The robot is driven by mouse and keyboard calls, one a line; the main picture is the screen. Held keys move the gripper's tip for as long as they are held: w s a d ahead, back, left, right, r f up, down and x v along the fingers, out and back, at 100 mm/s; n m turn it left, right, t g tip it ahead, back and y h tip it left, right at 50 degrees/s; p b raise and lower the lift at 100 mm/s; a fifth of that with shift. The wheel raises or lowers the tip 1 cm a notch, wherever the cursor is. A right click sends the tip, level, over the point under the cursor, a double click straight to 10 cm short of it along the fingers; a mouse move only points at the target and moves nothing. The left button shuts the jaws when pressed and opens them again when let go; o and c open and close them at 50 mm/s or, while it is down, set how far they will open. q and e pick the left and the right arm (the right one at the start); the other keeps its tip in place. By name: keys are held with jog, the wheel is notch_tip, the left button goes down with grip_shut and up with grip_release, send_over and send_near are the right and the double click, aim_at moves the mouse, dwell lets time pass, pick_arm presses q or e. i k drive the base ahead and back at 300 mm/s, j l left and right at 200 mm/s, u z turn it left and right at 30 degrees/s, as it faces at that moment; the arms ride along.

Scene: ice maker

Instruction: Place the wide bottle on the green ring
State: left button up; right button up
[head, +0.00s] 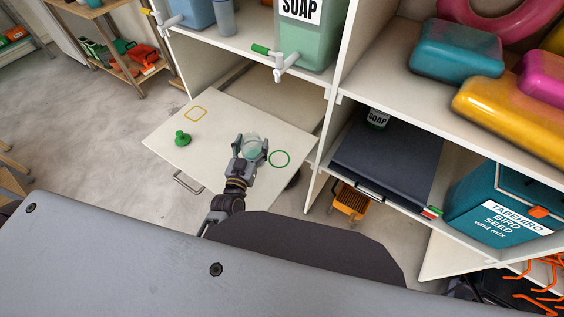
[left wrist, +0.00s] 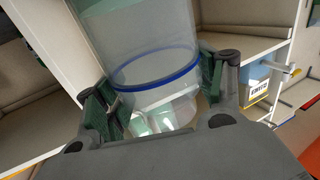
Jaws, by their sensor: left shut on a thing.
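The wide bottle is a clear, round container with a pale green tint, and it shows in the head view (head: 253,146) between the fingers of my left gripper (head: 249,152). In the left wrist view, the bottle (left wrist: 155,62) fills the space between the two fingers and has a blue band around it. My left gripper is shut on it. The green ring (head: 271,161) is an outline on the white pull-out board, just right of the gripper. I cannot tell the exact gap between bottle and board. My right gripper is not in view.
The white board (head: 228,112) also bears a green knobbed object (head: 182,139) and a yellow square outline (head: 196,113) on its left. An upright shelf panel (head: 322,160) stands close to the right of the ring. Shelves with a soap tank (head: 305,42) are above.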

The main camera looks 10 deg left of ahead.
aim_at(280, 160)
jog(key=l+u, duration=0.2)
jog(key=l, duration=0.25)
jog(key=k+l+u, duration=0.2)
jog(key=l, duration=0.25)
jog(key=k+l+u, duration=0.2)
jog(key=l, duration=0.25)
jog(key=i, duration=0.1)
